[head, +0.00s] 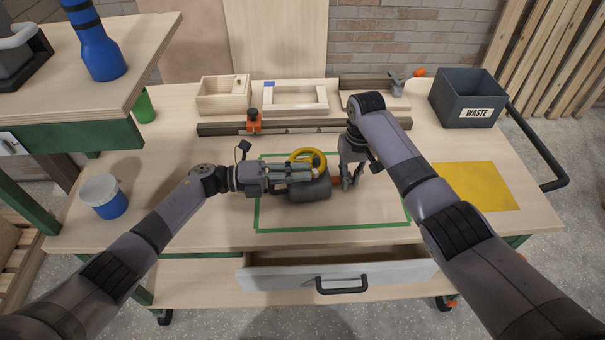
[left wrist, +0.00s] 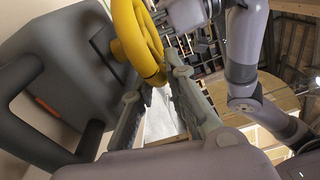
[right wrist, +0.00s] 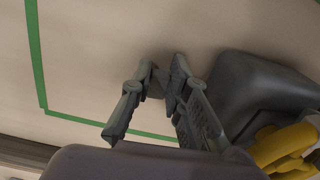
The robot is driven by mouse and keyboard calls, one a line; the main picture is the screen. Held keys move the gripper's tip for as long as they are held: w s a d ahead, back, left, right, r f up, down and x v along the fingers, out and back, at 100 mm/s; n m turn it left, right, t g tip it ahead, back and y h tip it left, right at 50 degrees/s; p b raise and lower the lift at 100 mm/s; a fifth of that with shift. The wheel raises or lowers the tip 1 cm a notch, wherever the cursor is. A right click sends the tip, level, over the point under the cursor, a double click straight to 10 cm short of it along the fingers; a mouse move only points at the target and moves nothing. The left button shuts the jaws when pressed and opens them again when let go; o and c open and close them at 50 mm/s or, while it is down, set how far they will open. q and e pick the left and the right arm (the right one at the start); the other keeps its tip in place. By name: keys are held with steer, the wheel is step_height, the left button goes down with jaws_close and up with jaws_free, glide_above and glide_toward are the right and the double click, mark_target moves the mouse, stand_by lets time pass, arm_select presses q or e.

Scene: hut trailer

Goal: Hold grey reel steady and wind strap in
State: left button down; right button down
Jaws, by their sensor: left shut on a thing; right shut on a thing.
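The dark grey reel (head: 310,190) lies on the bench inside a green taped outline (head: 331,226). Yellow rings (head: 318,158) stand on its far side; they also show in the left wrist view (left wrist: 135,35). An orange piece (head: 336,181) shows between the reel and my right gripper. I cannot make out the strap.
A wooden rail with an orange clamp (head: 253,122) and wooden boxes (head: 223,95) stand behind. A dark waste bin (head: 467,98) is at the back right, a yellow sheet (head: 475,187) at right. A blue-and-white tub (head: 103,196) is at left. A drawer (head: 341,276) is open in front.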

arm_select(q)
steer(key=shift+w+a+f+m+g, duration=0.1)
steer(key=shift+a+m+g, duration=0.4)
steer(key=shift+g, duration=0.35)
steer(key=shift+a+m+g, duration=0.25)
steer(key=shift+m+g, duration=0.35)
steer(key=shift+g, duration=0.25)
steer(key=shift+a+m+g, duration=0.15)
steer(key=shift+m+g, duration=0.35)
steer(key=shift+g, duration=0.3)
steer(key=shift+s, duration=0.2)
steer(key=c, duration=1.9)
jaws_free()
steer(key=shift+w, duration=0.15)
steer(key=shift+d, duration=0.2)
step_height(320, 180, up, 10)
